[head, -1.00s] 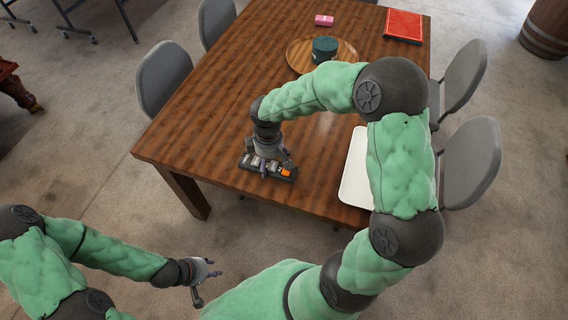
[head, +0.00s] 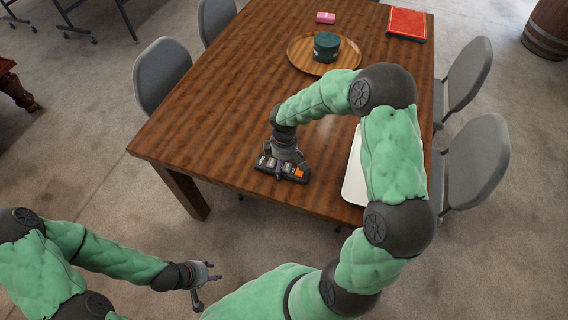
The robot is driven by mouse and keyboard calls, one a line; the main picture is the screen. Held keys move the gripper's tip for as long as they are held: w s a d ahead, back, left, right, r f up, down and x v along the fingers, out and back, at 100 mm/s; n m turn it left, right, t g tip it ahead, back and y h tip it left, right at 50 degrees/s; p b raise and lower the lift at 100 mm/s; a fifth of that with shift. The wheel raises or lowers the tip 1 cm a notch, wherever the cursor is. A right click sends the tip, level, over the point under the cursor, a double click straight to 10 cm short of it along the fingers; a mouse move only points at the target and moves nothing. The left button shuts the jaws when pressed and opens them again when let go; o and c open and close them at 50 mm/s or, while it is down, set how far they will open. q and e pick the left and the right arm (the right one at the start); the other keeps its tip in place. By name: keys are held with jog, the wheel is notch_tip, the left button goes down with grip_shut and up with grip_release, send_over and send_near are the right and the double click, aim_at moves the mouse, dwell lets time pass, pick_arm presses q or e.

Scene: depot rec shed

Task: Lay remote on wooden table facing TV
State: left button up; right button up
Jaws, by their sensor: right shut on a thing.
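The remote (head: 297,175) is dark with an orange patch at its right end. It is at the near edge of the wooden table (head: 220,115), lying roughly left to right. My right gripper (head: 282,164) is over the remote from above and shut on it. I cannot tell whether the remote touches the table top. My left gripper (head: 205,284) is open and empty, off the table at the lower left. No TV is in view.
A white tray (head: 353,185) lies right of the remote, partly behind my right arm. A round wooden tray (head: 300,62) holds a dark green tin (head: 326,46). Grey chairs (head: 160,75) flank the table. The table's left part is bare.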

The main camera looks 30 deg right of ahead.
aim_at(284, 164)
jog(key=shift+f, duration=0.1)
jog(key=o, duration=1.2)
jog(key=shift+c, duration=0.2)
notch_tip(284, 164, up, 12)
jog(key=p, duration=0.4)
jog(key=shift+r, duration=0.2)
jog(key=shift+s, duration=0.1)
